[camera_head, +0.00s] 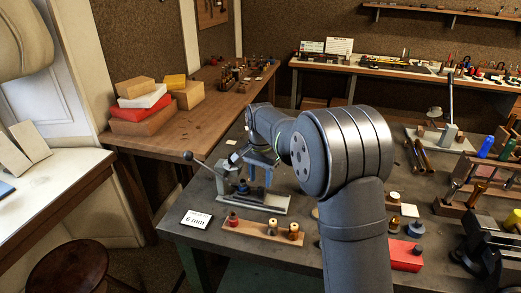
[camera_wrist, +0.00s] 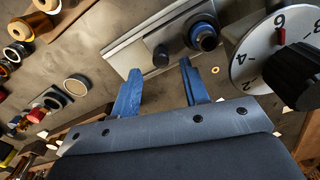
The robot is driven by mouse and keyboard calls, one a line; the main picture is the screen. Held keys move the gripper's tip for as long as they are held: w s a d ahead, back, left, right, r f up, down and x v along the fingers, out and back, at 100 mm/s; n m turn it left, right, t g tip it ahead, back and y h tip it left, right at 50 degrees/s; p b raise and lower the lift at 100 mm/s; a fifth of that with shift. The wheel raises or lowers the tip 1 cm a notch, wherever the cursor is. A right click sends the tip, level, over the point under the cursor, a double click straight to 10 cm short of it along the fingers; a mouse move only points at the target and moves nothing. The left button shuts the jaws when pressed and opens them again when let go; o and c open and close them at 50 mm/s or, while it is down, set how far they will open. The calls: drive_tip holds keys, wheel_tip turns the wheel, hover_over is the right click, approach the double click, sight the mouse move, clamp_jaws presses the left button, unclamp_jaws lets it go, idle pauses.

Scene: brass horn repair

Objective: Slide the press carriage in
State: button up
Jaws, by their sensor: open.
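The press (camera_head: 262,203) stands on the grey bench, with a light metal base and a lever ending in a dark ball (camera_head: 188,155). In the wrist view its metal base (camera_wrist: 125,55) runs diagonally across the top. A grey sliding block, which looks like the carriage, sits on it and carries a blue-and-black round piece (camera_wrist: 204,37). A small dark knob (camera_wrist: 160,55) is beside it. My gripper (camera_head: 259,172) is over the press; its two blue fingers also show in the wrist view (camera_wrist: 160,88). They are apart with nothing between them. I cannot tell whether they touch the press.
A numbered dial (camera_wrist: 250,60) with a black knob is close on the right. A wooden block with several small parts (camera_head: 262,233) lies in front of the press. A "6 mm" card (camera_head: 197,219) is at its left. A red box (camera_head: 404,256) and tool racks stand right.

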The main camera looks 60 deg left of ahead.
wheel_tip(320, 180, up, 14)
idle(0.3)
